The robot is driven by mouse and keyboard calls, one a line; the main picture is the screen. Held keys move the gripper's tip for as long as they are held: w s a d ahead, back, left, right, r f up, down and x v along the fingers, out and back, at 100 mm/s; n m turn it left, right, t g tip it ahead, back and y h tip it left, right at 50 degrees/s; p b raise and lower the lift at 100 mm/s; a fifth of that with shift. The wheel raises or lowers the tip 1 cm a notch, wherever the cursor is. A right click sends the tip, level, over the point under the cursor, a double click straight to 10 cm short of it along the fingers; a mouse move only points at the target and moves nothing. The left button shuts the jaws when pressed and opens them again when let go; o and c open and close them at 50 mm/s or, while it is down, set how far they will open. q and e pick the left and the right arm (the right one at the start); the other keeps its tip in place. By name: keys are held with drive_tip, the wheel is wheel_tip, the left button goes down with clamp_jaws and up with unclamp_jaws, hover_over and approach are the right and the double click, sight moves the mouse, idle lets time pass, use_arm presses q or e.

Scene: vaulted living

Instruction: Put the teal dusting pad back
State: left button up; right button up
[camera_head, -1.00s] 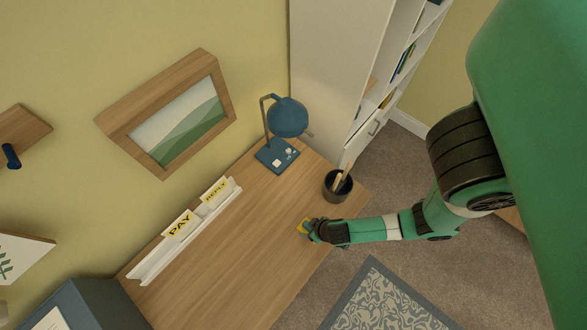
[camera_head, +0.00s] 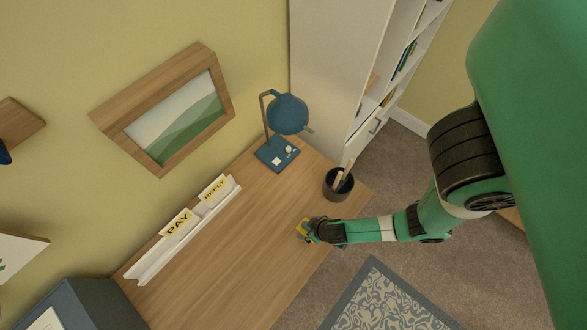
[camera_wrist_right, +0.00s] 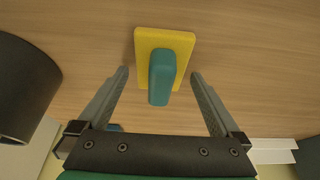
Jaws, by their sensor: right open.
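The dusting pad (camera_head: 302,227) lies on the wooden desk (camera_head: 235,250), near its right edge. In the right wrist view the pad (camera_wrist_right: 162,75) shows a yellow base with a teal block-shaped grip on top. My right gripper (camera_head: 312,231) is over the pad. In the right wrist view my right gripper (camera_wrist_right: 160,76) is open, with one finger on each side of the teal grip and gaps between. My left gripper is not in view.
A dark pen cup (camera_head: 338,186) stands close to my right gripper. A blue lamp (camera_head: 287,115) is at the desk's back. A white rack with PAY (camera_head: 178,224) and REPLY (camera_head: 214,189) cards runs along the wall side. The middle of the desk is clear.

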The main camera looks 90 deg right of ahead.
drive_tip(key=p+v, duration=0.2)
drive_tip(key=v, duration=0.5)
drive_tip(key=shift+r+p, duration=0.1)
drive_tip(key=shift+p, duration=0.3)
drive_tip(key=p+v, duration=0.5)
